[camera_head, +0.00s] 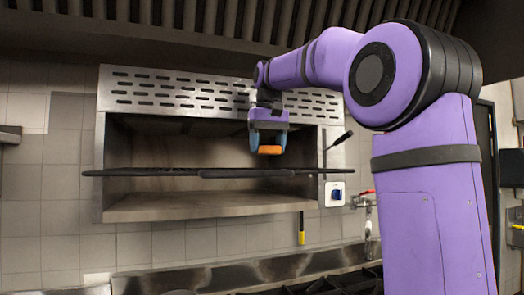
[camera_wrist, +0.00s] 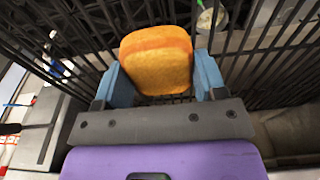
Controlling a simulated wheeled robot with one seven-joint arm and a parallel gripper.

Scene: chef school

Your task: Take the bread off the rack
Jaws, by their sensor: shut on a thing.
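The bread (camera_head: 269,150) is a small orange-brown piece between the blue fingers of my gripper (camera_head: 267,143). In the wrist view the bread (camera_wrist: 156,58) sits between the two blue fingertips (camera_wrist: 163,82), which are shut on it from both sides. The rack (camera_head: 200,172) is a dark, thin grid that juts out from the steel oven-like unit. In the head view the bread is a little above the rack's right part. In the wrist view the dark bars of the rack (camera_wrist: 262,60) lie behind and below the bread. I cannot tell how large the gap is.
The steel unit (camera_head: 215,90) has a slotted top panel above the rack and an open cavity. A black handle (camera_head: 340,140) sticks out at its right. A stove surface (camera_head: 240,275) lies below. The tiled wall at left (camera_head: 45,190) is clear.

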